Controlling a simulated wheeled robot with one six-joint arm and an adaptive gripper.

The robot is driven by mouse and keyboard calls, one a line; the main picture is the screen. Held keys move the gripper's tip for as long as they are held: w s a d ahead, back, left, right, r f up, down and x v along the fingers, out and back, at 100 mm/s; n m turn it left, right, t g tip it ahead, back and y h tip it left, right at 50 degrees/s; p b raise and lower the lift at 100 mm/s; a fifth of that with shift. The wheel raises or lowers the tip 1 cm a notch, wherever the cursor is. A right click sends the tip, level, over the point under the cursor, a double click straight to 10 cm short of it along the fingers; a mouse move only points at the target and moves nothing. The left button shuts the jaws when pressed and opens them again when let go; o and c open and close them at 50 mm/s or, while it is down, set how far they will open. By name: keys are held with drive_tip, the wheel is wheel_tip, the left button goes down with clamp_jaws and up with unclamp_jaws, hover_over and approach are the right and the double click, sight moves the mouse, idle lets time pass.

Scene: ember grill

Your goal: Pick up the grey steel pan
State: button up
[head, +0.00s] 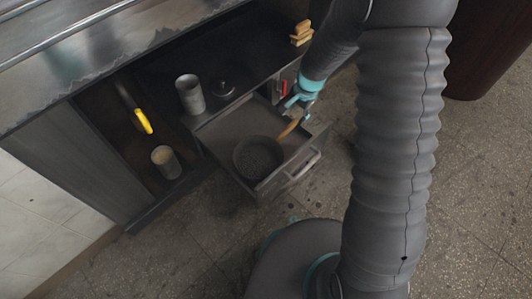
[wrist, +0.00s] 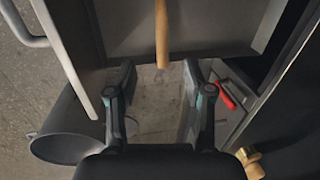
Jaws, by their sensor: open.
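The grey steel pan (head: 258,158) is a dark round pan lying in the open drawer (head: 222,128). Its wooden handle (head: 289,129) points up and right, toward the drawer's right side. My gripper (head: 300,103) is open near the handle's free end. In the wrist view the wooden handle (wrist: 162,35) comes down from the top, and its end lies roughly between the fingertips of my gripper (wrist: 160,75). No finger visibly touches it. The pan's bowl is not clearly visible in the wrist view.
A yellow-handled tool (head: 142,120) and another can (head: 166,162) are at left. A red handle (wrist: 225,95) is right of the fingers. Speckled floor is open around the drawer.

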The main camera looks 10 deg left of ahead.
sight(286, 131)
drive_tip(key=f, duration=0.2)
drive_tip(key=a+f+b, duration=0.1)
drive_tip(key=f, duration=0.5)
drive_tip(key=shift+w+a, duration=0.15)
drive_tip(key=shift+w, duration=0.25)
drive_tip(key=shift+w+a+f+b, duration=0.1)
drive_tip(key=shift+a+f+b, duration=0.15)
drive_tip(key=shift+f, duration=0.55)
drive_tip(key=shift+s+a+f+b, duration=0.1)
drive_tip(key=shift+a+f+b, duration=0.1)
drive_tip(key=shift+f, duration=0.65)
drive_tip(key=shift+w+a+f+b, duration=0.1)
drive_tip(key=shift+a+f+b, duration=0.15)
drive_tip(key=shift+f, duration=0.55)
drive_tip(key=shift+c, duration=0.3)
clamp_jaws()
